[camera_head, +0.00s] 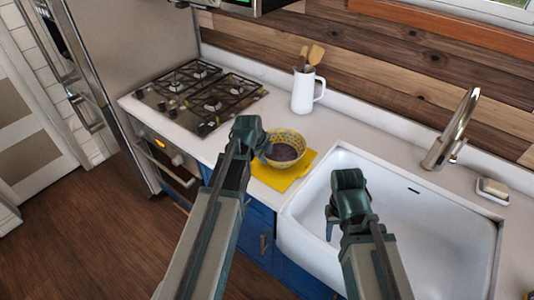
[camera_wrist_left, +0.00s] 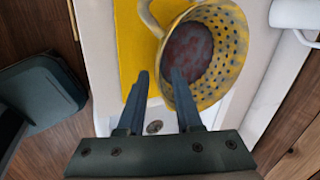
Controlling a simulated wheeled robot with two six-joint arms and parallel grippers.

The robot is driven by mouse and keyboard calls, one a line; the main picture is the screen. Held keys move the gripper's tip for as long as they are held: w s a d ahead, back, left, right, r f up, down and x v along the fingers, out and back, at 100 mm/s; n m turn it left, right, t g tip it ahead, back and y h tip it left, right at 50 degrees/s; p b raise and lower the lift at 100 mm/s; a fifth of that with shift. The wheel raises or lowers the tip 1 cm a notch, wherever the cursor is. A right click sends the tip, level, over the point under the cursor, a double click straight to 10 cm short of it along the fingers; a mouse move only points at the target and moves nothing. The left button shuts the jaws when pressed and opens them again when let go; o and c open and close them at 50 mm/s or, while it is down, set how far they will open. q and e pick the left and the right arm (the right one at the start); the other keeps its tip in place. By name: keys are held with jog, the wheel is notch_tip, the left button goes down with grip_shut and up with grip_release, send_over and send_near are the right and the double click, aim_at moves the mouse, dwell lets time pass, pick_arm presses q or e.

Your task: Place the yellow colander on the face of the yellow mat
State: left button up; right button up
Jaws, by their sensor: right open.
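The yellow colander (camera_head: 285,148), dotted with holes and with a dark purplish inside, stands upright at the back part of the yellow mat (camera_head: 293,180). It overlaps the mat, but I cannot tell how much of its base rests on it. In the left wrist view the colander (camera_wrist_left: 236,52) fills the upper right, with the mat (camera_wrist_left: 132,50) to its left. My left gripper (camera_wrist_left: 159,72) is open, its fingers apart at the colander's near rim; one finger overlaps the rim in the picture. My right gripper (camera_head: 332,222) is open and empty over the sink's left side.
A white sink (camera_head: 430,235) with a steel faucet (camera_head: 452,130) lies to the right. A white pitcher (camera_head: 303,92) with wooden utensils stands behind the colander. A gas hob (camera_head: 205,95) is at the left. A soap dish (camera_head: 492,190) is at the far right.

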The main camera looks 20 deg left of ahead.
pick_arm(q)
jog(key=d+p+v, duration=0.1)
jog(key=p+v, duration=0.6)
jog(key=v, duration=0.2)
jog(key=s+d+f+n+g+y, duration=0.2)
jog(key=s+d+n+g, duration=0.3)
jog(key=s+d+n, duration=1.1)
jog(key=shift+s+n, duration=0.3)
jog(key=shift+s, duration=0.6)
jog(key=shift+d+f, duration=0.1)
notch_tip(320, 180, down, 10)
jog(key=b, duration=1)
